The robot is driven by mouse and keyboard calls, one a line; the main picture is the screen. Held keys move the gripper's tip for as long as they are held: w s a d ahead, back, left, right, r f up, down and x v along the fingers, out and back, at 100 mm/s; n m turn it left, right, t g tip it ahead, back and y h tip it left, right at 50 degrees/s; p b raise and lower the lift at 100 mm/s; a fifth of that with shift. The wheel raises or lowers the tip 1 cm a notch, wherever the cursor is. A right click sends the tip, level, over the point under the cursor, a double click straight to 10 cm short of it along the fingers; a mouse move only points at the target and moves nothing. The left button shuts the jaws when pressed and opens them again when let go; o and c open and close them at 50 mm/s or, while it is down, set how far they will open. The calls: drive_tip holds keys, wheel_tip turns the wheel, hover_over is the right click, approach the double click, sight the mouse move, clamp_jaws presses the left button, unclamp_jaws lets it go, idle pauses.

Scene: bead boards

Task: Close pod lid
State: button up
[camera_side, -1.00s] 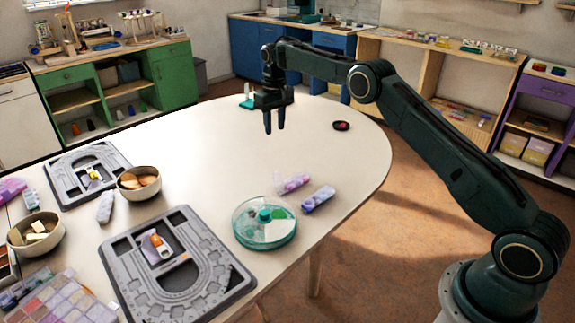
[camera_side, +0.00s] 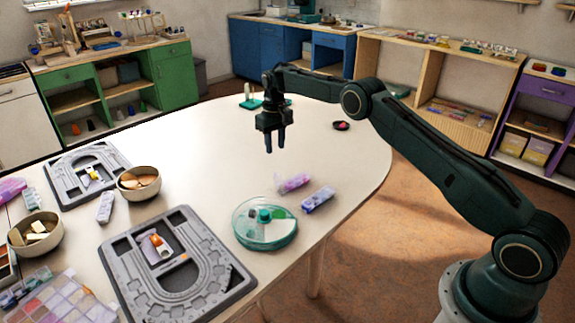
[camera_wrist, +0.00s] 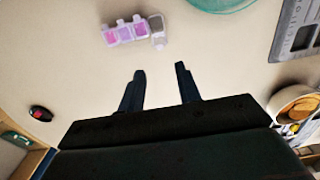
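A small pod with pink-purple compartments (camera_side: 294,183) lies on the table; in the wrist view it shows as a row of compartments (camera_wrist: 124,34). A clear lid (camera_wrist: 157,27) stands open at one end of it, the right end in the wrist view and the left end in the side view. My gripper (camera_side: 275,149) hangs above the table behind the pod, pointing down. Its two fingers are apart and empty, as the wrist view (camera_wrist: 160,69) shows. They touch nothing.
A round teal-rimmed clear case (camera_side: 265,236) stands in front. Grey bead boards (camera_side: 233,277) and bowls (camera_side: 126,193) lie to the left. A small dark dish (camera_side: 341,125) is at the back right. The table's middle is clear.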

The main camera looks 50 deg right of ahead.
sight(276, 174)
wheel_tip(276, 174, down, 10)
drive_tip(key=shift+r, duration=0.2)
idle(0.4)
drive_tip(key=c, duration=0.7)
